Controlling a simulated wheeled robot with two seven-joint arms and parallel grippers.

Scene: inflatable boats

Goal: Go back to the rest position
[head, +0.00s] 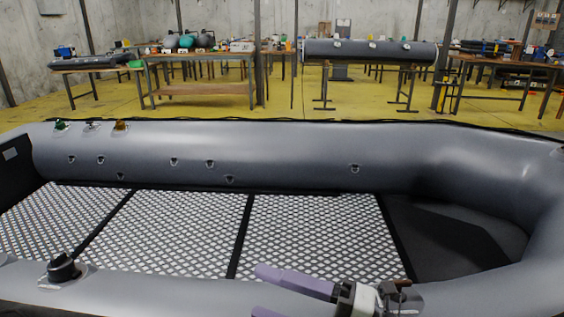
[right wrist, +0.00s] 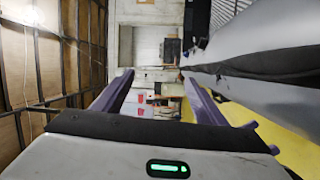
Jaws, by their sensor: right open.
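My right gripper (head: 262,292) shows at the bottom of the head view, over the near tube of the grey inflatable boat (head: 260,160). Its purple fingers are apart and point left. In the right wrist view the two fingers of the right gripper (right wrist: 163,95) are spread with nothing between them. The boat's grey side (right wrist: 270,40) lies to the right there. My left gripper is in neither view.
The boat has a patterned floor (head: 165,232), a black valve (head: 63,268) on the near tube and several small fittings on the far tube. Workbenches (head: 200,87) and a grey tube on stands (head: 370,52) are at the back. Yellow floor (head: 220,109) lies beyond the boat.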

